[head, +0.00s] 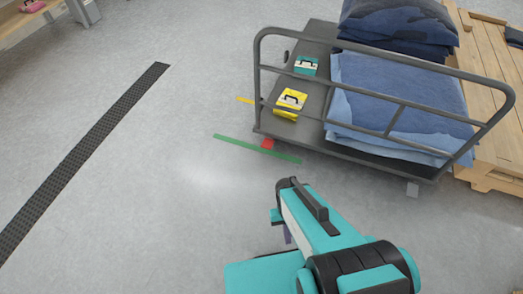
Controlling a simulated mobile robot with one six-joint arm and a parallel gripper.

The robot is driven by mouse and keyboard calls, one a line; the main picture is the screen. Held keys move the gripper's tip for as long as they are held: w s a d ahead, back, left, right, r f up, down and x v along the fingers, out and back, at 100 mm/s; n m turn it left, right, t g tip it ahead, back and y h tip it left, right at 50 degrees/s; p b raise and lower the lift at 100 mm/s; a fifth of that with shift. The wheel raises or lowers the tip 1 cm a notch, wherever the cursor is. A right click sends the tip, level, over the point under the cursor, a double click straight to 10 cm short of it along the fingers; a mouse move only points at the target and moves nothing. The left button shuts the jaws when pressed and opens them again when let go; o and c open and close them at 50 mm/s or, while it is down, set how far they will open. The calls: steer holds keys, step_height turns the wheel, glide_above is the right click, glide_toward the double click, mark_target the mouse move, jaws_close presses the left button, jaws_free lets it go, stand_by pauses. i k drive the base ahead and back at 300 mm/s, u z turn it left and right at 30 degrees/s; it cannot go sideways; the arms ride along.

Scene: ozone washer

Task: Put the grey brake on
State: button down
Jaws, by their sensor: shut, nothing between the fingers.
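The grey brake (412,189) is a small flat tab low at the front right corner of the grey platform cart (310,135). A red tab (267,144) sits low at the cart's front left corner. My teal arm reaches in from the bottom, in front of the cart. My gripper (288,234) is mostly hidden by the arm, and only a small dark purple part shows. It is shut and empty, apart from the grey brake, to its lower left.
The cart carries folded blue denim (395,95), a yellow box (291,100) and a teal box (306,65). A wooden pallet (500,150) stands at right. Green tape (235,142) and a dark strip (90,150) mark the floor.

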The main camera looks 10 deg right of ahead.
mark_target(267, 143)
steer(key=z, duration=0.05)
steer(key=i, duration=0.9)
steer(key=u, duration=1.05)
steer(key=k, duration=0.4)
steer(key=u, duration=0.2)
